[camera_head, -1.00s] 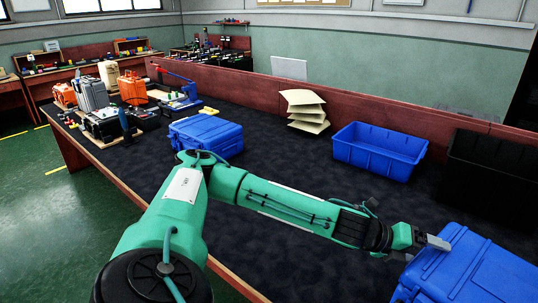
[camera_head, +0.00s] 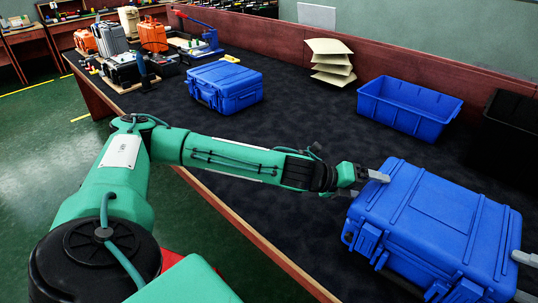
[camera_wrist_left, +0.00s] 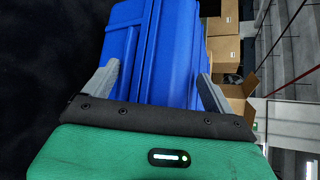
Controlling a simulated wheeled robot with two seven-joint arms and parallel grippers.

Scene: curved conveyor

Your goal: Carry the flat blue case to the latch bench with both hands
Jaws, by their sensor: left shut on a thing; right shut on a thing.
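The flat blue case (camera_head: 435,225) is at the lower right in the head view, lid up, latches toward the front. My left gripper (camera_head: 368,180) is shut on its left end. In the left wrist view the left gripper (camera_wrist_left: 157,75) has one finger on each side of the blue case (camera_wrist_left: 150,50). My right gripper (camera_head: 522,277) is at the case's right end, partly cut off by the picture edge, and shut on it. I cannot tell whether the case touches the table. The latch bench cannot be identified for certain.
A second blue case (camera_head: 225,88) lies on the dark table (camera_head: 290,100). An open blue bin (camera_head: 408,108), stacked tan pieces (camera_head: 331,62) and a black bin (camera_head: 508,125) stand along the back. Orange cases (camera_head: 153,36) and tools crowd the far left. The table's middle is clear.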

